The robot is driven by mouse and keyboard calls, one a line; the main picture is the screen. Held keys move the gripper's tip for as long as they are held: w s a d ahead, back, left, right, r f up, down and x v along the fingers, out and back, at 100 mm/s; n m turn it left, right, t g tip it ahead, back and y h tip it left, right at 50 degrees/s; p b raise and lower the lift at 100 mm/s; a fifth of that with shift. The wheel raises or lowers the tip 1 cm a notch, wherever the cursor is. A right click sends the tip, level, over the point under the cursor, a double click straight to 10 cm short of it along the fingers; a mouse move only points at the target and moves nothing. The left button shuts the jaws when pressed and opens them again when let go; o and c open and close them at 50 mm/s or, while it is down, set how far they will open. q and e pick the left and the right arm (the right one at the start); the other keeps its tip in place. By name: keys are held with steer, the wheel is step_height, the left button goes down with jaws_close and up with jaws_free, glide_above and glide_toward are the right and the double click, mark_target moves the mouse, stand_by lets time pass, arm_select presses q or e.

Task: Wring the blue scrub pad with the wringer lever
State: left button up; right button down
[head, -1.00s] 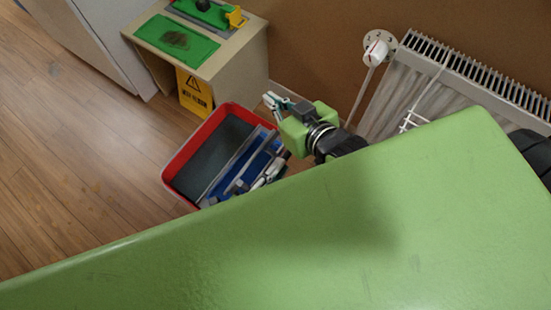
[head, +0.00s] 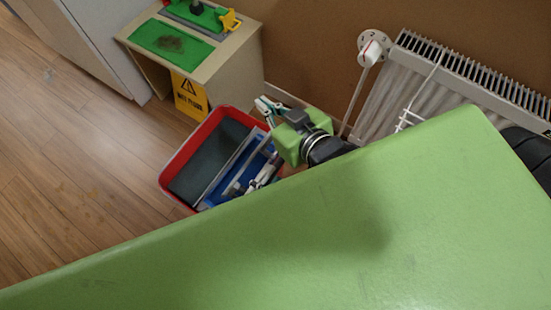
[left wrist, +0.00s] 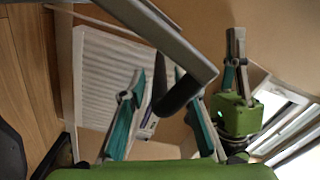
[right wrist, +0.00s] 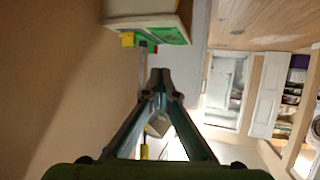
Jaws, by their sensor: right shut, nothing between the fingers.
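In the head view, a red-rimmed bucket (head: 166,181) stands on the floor with a dark panel and grey bars in it. A blue patch (head: 256,166), which looks like the scrub pad, shows between the bars. My left gripper (head: 240,187) is at the bucket's near right side, partly hidden by the green surface. In the left wrist view its fingers (left wrist: 160,78) are apart, and a grey lever (left wrist: 150,28) with a dark grip (left wrist: 180,96) crosses between or in front of them; contact is unclear. My right gripper (head: 266,106) is above the bucket's right corner, shut and empty.
A green surface (head: 300,230) fills the lower head view. A beige stand (head: 230,65) with green pads and a yellow sign (head: 188,95) is behind the bucket. A radiator (head: 440,75) is on the wall at right. Wooden floor at left is clear.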

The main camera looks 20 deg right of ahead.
arm_select(q)
steer(key=v, duration=0.9)
steer(key=shift+s+a, duration=0.15)
steer(key=shift+a, duration=0.05)
